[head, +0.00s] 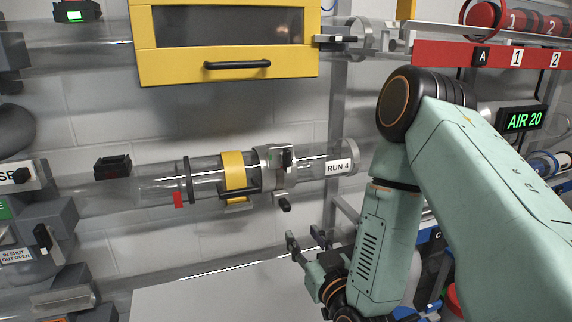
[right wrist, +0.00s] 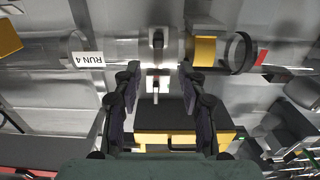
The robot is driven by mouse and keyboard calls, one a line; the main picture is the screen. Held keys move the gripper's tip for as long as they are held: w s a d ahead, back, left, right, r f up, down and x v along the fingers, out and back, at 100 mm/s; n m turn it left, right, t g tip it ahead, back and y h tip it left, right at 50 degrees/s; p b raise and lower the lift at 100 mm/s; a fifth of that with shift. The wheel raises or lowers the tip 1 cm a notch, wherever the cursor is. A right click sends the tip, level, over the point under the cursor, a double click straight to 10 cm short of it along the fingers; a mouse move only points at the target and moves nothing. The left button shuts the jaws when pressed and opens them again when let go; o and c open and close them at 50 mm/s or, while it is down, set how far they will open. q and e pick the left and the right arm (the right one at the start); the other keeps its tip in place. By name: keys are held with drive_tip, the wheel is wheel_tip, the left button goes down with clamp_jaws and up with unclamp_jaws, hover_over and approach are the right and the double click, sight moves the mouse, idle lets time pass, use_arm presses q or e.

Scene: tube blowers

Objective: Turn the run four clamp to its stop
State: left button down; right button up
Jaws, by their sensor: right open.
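The run four clamp (head: 272,168) is a grey metal collar with a black latch and a black-tipped lever (head: 284,204) hanging below it. It sits around the clear tube, left of the RUN 4 label (head: 338,167). My right gripper (head: 307,240) is open and empty, below and slightly right of the clamp in the head view. In the right wrist view, which shows the label upside down, the clamp (right wrist: 157,62) and its lever appear between the spread fingers (right wrist: 159,78), apart from them. My left gripper is not in view.
A yellow band (head: 234,172) with a black handle and a dark ring (head: 187,180) with a red tag surround the tube left of the clamp. A yellow cabinet (head: 228,78) hangs above. A pale grey surface (head: 215,295) lies below. An AIR 20 display (head: 524,120) is at right.

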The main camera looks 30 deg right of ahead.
drive_tip(key=shift+c, duration=0.5)
drive_tip(key=shift+r, duration=0.15)
drive_tip(key=shift+c, duration=0.3)
drive_tip(key=p, duration=1.3)
approach(289, 160)
drive_tip(key=x, duration=0.8)
drive_tip(key=shift+w+a+b, duration=0.1)
drive_tip(key=shift+w+b, duration=0.05)
drive_tip(key=shift+b, duration=0.25)
drive_tip(key=shift+w+d, duration=0.2)
drive_tip(key=shift+w, duration=0.4)
drive_tip(key=shift+c, duration=0.4)
clamp_jaws()
